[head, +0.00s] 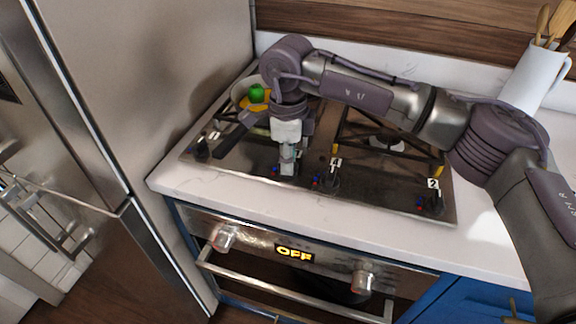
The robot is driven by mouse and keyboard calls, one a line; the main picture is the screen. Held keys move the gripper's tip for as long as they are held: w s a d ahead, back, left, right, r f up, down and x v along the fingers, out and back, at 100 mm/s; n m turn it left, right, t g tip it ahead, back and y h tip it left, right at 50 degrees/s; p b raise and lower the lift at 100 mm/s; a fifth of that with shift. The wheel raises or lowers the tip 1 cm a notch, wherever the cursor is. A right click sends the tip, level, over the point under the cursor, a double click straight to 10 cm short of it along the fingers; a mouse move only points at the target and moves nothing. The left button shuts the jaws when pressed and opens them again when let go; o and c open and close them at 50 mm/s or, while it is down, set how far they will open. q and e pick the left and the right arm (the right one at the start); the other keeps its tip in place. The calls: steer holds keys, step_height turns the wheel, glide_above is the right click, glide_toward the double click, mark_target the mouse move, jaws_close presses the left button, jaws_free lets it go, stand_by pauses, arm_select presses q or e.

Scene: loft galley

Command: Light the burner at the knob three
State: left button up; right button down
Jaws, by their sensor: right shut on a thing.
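The cooktop (385,187) has a row of dark knobs along its front edge. My right gripper (288,167) points down over the front row and is shut on a knob between the far-left knob (202,149) and the knob tagged 1 (328,181). The gripper hides most of the held knob and its number tag, so I cannot read it or see how far the knob is turned. The knob tagged 2 (432,204) stands at the right. The far-left knob's tag is too small to read. No flame shows. My left gripper is not in view.
A pan with a green item (257,93) and a yellow item sits on the back-left burner, behind my right wrist. A white utensil jug (533,78) stands at the back right. A steel fridge (140,90) borders the left.

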steer(key=shift+n+b, duration=0.3)
steer(key=shift+n, duration=0.3)
steer(key=shift+r, duration=0.15)
steer(key=shift+w, duration=0.1)
steer(key=c, duration=1.1)
jaws_free()
step_height(320, 180, up, 12)
steer(key=shift+f, duration=0.1)
